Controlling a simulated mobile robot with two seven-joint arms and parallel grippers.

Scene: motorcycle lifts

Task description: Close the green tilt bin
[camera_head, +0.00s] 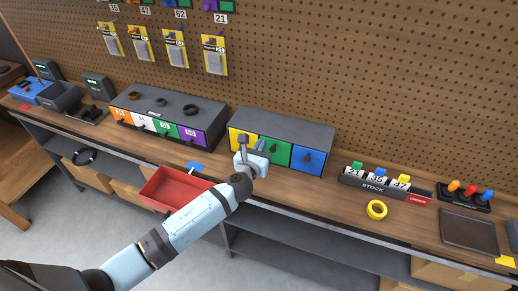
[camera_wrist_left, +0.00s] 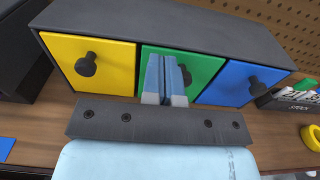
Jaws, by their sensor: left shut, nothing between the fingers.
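A dark cabinet (camera_head: 290,122) on the bench holds three tilt bins side by side, yellow, green and blue. The green bin (camera_head: 275,151) is the middle one, with a dark knob. Its front looks about level with its neighbours; a slight tilt cannot be ruled out. In the left wrist view, the green bin (camera_wrist_left: 207,72) is partly hidden behind my left gripper (camera_wrist_left: 166,78). The left gripper (camera_head: 259,146) is shut and empty, its fingers pointing at the green front. I cannot tell whether they touch it. My right gripper is not in view.
The yellow bin (camera_wrist_left: 92,62) and blue bin (camera_wrist_left: 238,84) flank the green one. A red open tray (camera_head: 172,188) is at the bench's front edge. A stock rack (camera_head: 375,185) and yellow tape roll (camera_head: 376,209) stand to the right. Bench space before the blue bin is clear.

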